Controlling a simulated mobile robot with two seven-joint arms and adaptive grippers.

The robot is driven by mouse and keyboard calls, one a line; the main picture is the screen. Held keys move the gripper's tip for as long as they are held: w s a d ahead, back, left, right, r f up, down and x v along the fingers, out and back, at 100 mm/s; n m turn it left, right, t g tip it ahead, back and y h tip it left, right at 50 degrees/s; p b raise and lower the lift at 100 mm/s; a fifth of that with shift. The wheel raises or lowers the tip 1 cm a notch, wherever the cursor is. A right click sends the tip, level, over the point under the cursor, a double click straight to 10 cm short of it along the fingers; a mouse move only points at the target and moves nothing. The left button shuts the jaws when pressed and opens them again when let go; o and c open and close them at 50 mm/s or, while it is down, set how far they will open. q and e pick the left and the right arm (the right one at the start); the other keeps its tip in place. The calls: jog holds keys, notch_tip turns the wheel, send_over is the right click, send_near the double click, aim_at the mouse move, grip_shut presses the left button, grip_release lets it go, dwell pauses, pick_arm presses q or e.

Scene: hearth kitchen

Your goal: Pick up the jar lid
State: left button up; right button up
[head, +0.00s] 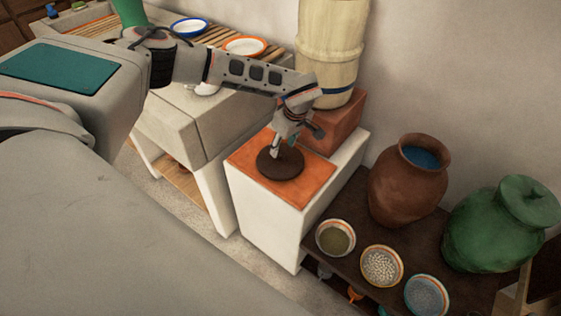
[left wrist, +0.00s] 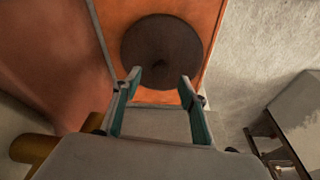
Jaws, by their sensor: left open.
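The jar lid (head: 280,165) is a dark brown round disc lying flat on the orange top of a white block (head: 262,200). In the left wrist view the lid (left wrist: 160,50) lies just ahead of the fingertips, with a small darker knob near its middle. My left gripper (head: 282,148) points down over the lid. In the left wrist view its two fingers (left wrist: 161,84) stand apart with nothing between them. I cannot tell whether the fingertips touch the lid. My right gripper is not in view.
A tall cream barrel (head: 330,45) stands on a reddish block (head: 337,122) close behind the gripper. A brown jar (head: 405,185), a green jar (head: 500,225) and three small bowls stand on a dark low table at the right. Plates (head: 245,46) rest on the counter behind.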

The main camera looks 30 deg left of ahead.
aim_at(281, 153)
pick_arm(q)
jog(key=x, duration=0.4)
jog(key=shift+b, duration=0.35)
jog(key=shift+c, duration=0.2)
grip_shut()
jog(key=shift+r, duration=0.1)
